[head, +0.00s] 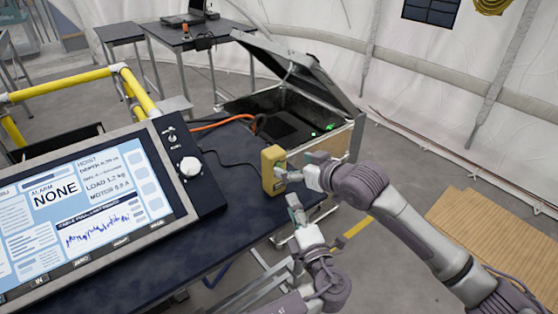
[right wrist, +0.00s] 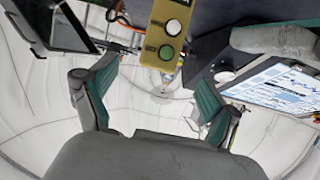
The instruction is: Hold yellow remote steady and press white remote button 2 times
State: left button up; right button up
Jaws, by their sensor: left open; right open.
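The yellow remote (head: 272,168) is at the right end of the dark table, near its edge. In the right wrist view the remote (right wrist: 153,36) shows a white button (right wrist: 173,27) and a green button (right wrist: 166,52) on its face. My right gripper (head: 297,170) is just right of the remote in the head view. In the right wrist view its fingers (right wrist: 155,100) are spread, with the remote beyond them and nothing between them. My left gripper (head: 296,212) is open and empty, below and in front of the remote. Whether either gripper touches the remote is unclear.
A large display panel (head: 75,215) with a white knob (head: 190,166) fills the left of the table (head: 235,235). An open black case (head: 285,105) stands behind the remote. An orange cable (head: 220,121) runs beside it. A yellow rail (head: 60,84) is at the back left.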

aim_at(279, 161)
jog(key=x, duration=0.9)
jog(key=shift+w+a+f, duration=0.1)
jog(key=shift+w+a, duration=0.15)
jog(key=shift+w, duration=0.05)
jog(key=c, duration=1.4)
pick_arm(q)
grip_shut()
pick_arm(e)
jog(key=shift+c, duration=0.6)
